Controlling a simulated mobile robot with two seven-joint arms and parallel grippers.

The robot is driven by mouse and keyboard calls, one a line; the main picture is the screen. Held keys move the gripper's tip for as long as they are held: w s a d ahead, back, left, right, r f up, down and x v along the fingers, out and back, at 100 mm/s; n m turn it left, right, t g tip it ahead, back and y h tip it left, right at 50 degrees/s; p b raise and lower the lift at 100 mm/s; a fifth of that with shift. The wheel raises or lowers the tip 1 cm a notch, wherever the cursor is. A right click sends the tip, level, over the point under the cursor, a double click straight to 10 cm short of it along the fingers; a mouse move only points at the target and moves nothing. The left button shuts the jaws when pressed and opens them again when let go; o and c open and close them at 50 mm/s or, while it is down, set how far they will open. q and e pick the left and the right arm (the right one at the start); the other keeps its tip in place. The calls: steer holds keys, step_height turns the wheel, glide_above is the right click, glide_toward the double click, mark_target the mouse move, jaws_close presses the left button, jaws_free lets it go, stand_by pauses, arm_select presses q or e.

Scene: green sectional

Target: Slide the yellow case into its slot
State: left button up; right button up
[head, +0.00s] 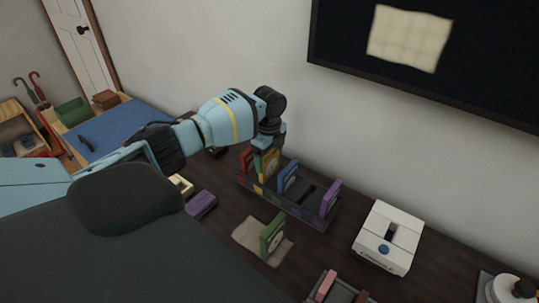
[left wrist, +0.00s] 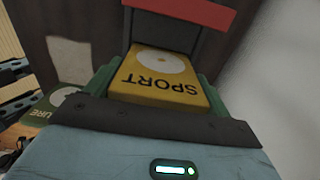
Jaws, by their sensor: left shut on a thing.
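The yellow case (head: 271,163) is at the dark rack (head: 317,218), between the red case (head: 246,160) and the blue case (head: 288,177). In the left wrist view the yellow case (left wrist: 160,78) shows its SPORT label and a pale disc. My left gripper (head: 264,158) is shut on it from above; the finger pads lie along both sides of the case in the left wrist view. The red case (left wrist: 185,13) is just past its far end. How deep the yellow case sits in its slot is hidden. My right gripper is not in view.
A purple case (head: 331,197) stands in the rack's right end, with a slot gap left of it. A green case (head: 272,236) stands on a pale mat (head: 246,238) in front. A white device (head: 388,238) is to the right. A purple block (head: 201,204) lies left of the mat.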

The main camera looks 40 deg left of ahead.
mark_target(269, 164)
arm_select(q)
steer(key=shift+f+b, duration=0.35)
steer(key=shift+f, duration=0.85)
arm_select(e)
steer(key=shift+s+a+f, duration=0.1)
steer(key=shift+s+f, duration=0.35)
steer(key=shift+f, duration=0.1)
arm_select(q)
steer(key=shift+f, duration=0.6)
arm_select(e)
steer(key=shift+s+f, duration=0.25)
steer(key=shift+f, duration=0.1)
arm_select(q)
steer(key=o, duration=0.9)
step_height(269, 164, up, 7)
steer(key=shift+f, duration=0.1)
steer(key=shift+r, duration=0.6)
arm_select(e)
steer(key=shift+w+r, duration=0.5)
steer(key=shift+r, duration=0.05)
arm_select(q)
steer(key=shift+f, duration=0.1)
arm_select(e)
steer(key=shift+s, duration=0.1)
